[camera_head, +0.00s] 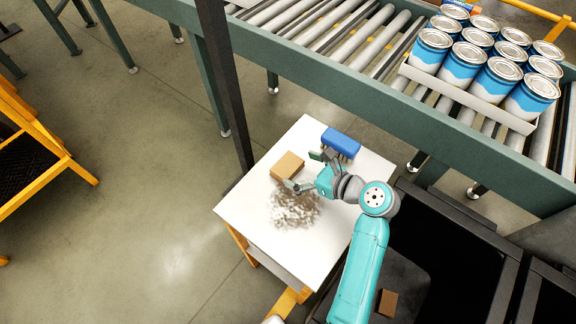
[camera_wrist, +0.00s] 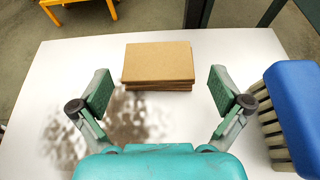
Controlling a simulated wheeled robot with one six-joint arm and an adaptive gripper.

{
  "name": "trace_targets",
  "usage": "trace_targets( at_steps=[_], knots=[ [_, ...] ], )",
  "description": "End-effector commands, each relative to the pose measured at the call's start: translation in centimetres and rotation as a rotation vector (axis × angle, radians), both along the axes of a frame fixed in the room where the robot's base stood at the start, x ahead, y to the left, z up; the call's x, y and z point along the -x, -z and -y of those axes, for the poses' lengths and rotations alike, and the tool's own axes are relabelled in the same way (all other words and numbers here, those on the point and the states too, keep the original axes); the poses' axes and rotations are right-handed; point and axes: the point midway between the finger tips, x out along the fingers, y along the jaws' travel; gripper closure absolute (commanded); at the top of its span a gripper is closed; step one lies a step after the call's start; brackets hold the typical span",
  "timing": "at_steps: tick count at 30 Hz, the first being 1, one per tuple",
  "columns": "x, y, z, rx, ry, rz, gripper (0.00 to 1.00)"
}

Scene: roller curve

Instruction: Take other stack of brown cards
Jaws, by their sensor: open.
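A stack of brown cards (camera_head: 288,166) lies on the white table (camera_head: 255,225), near its far left side. In the wrist view the stack (camera_wrist: 158,64) is straight ahead, beyond and between the two fingers. My gripper (camera_head: 303,171) is open, with its fingertips just short of the stack. In the wrist view my gripper (camera_wrist: 158,92) has empty space between its green pads, and neither pad touches the cards. Another small brown block (camera_head: 387,302), perhaps a second stack of cards, lies on a dark surface beside my arm.
A blue brush (camera_head: 341,142) lies right of the stack; it fills the right edge of the wrist view (camera_wrist: 292,110). Brown-grey dirt (camera_head: 295,208) is spread on the table. A dark post (camera_head: 225,90) stands behind the table, before the roller conveyor (camera_head: 310,85) carrying a tray of blue cans (camera_head: 486,75).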

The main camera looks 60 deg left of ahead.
Motion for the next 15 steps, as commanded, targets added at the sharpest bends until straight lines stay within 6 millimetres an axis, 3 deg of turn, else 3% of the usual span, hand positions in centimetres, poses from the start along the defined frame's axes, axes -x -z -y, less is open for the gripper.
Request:
trace_targets(
  at_steps=[9,15],
  knots=[
    [1.2,2.1,-3.4,0.0,-0.003,0.0,0.0],
    [1.4,2.4,-4.0,0.0,0.0,0.0,0.0]
  ],
)
